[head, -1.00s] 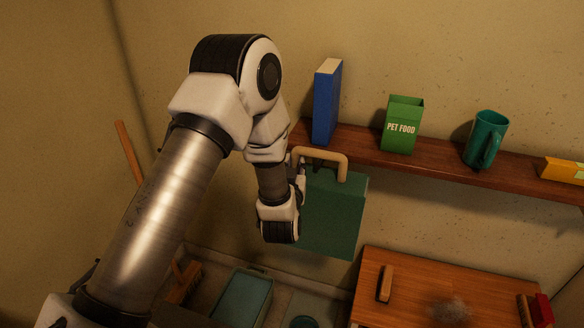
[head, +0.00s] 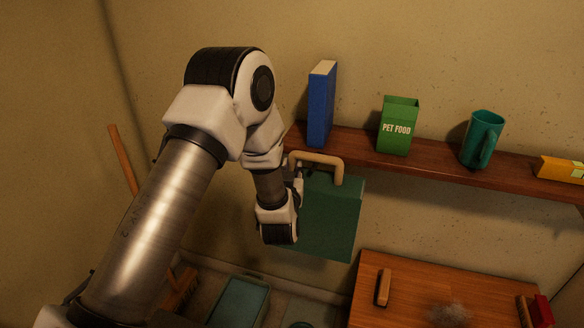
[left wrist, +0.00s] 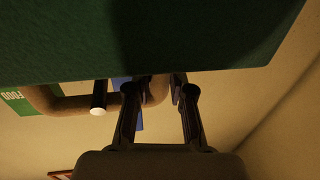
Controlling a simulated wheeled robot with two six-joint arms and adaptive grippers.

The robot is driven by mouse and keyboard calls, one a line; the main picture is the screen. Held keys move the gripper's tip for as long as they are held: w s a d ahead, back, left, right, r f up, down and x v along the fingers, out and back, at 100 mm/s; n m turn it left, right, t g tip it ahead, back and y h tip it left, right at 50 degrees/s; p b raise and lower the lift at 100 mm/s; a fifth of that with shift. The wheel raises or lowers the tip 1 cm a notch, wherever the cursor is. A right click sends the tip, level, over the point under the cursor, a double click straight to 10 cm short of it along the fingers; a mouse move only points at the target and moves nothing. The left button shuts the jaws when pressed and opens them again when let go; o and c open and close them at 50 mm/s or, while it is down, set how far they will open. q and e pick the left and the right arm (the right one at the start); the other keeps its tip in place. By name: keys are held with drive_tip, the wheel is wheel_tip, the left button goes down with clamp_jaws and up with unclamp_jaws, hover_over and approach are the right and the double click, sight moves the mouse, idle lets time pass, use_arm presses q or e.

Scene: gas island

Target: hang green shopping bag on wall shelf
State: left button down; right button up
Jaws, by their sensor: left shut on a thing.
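The green shopping bag (head: 332,222) hangs in front of the wall, just below the wall shelf's (head: 358,149) front edge near its left end. Its tan handle (head: 320,160) arches up at about shelf height. My left gripper (head: 295,182) is shut on the green shopping bag near the handle's left side; the arm partly hides the grip. In the left wrist view the bag (left wrist: 200,40) fills the top, with the tan handle (left wrist: 72,103) passing by the fingers (left wrist: 158,92). I cannot tell whether the handle touches the shelf. My right gripper is not in view.
Below are a wooden table (head: 420,280) with brushes, a teal bin (head: 238,302) and a broom (head: 122,160).

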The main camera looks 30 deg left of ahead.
use_arm(q)
drive_tip(key=c, duration=0.9)
unclamp_jaws()
drive_tip(key=shift+c, duration=0.2)
drive_tip(key=shift+s+d, duration=0.15)
drive_tip(key=shift+s, duration=0.05)
drive_tip(key=v, duration=1.2)
drive_tip(key=s+f+m+g+h, duration=0.1)
drive_tip(key=s+f+g+h, duration=0.2)
drive_tip(key=f, duration=0.7)
drive_tip(key=s+f+g, duration=0.3)
drive_tip(key=s+f, duration=0.2)
drive_tip(key=f, duration=0.5)
drive_tip(key=s+d+f+m+g+h, duration=0.2)
drive_tip(key=s+f+g, duration=0.3)
drive_tip(key=s, duration=0.4)
drive_tip(key=s+d+f+m+g+h, duration=0.1)
drive_tip(key=s+d+f+g+h, duration=0.2)
drive_tip(key=s, duration=0.6)
wheel_tip(320, 180, down, 3)
drive_tip(key=shift+s+d+f+m+g, duration=0.1)
drive_tip(key=shift+s+d+m+g, duration=0.3)
drive_tip(key=shift+d+g, duration=0.7)
